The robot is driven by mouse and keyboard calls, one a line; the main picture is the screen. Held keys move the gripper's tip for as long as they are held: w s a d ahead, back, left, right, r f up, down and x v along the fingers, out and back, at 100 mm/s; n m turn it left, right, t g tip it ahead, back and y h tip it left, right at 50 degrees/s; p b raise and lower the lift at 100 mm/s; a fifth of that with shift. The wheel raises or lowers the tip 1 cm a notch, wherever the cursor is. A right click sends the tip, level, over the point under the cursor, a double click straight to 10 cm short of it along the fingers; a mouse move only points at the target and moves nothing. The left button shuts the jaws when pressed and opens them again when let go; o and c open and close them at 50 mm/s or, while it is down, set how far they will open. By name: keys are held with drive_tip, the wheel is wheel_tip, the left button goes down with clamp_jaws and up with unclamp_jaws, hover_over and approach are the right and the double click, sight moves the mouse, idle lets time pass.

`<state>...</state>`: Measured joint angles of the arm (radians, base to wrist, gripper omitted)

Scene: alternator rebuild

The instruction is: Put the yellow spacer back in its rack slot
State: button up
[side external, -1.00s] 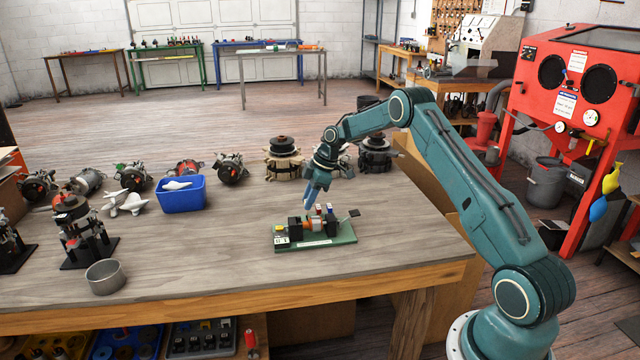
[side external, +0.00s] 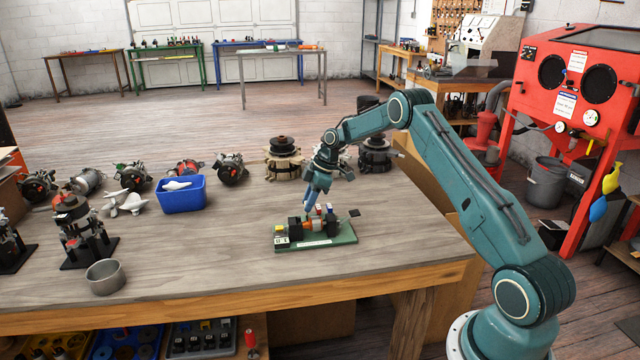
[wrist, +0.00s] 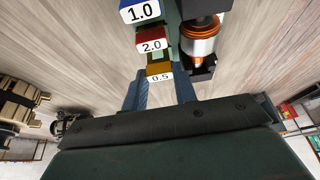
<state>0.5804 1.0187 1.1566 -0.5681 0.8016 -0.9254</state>
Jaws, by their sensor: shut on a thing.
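The yellow spacer (wrist: 160,72), marked 0.5, shows in the wrist view between my two blue fingers. My gripper (wrist: 160,88) is shut on it. The spacer lines up with a red spacer (wrist: 153,42) marked 2.0 and a blue spacer (wrist: 140,11) marked 1.0. I cannot tell whether the yellow spacer sits fully in a slot. In the side view my gripper (side external: 309,208) points down at the green base (side external: 345,236) of the fixture, and the held spacer is hard to make out there.
A copper-wound rotor (wrist: 200,40) lies close beside the spacers. A blue bin (side external: 182,197), a metal bowl (side external: 105,276) and several alternators stand to the left. Dark stacked parts (side external: 283,160) stand behind. The bench in front of the fixture is clear.

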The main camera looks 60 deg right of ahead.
drive_tip(key=shift+f, duration=0.8)
idle(1.1)
drive_tip(key=o, duration=1)
drive_tip(key=shift+s+a+f, duration=0.1)
drive_tip(key=shift+r, duration=4.1)
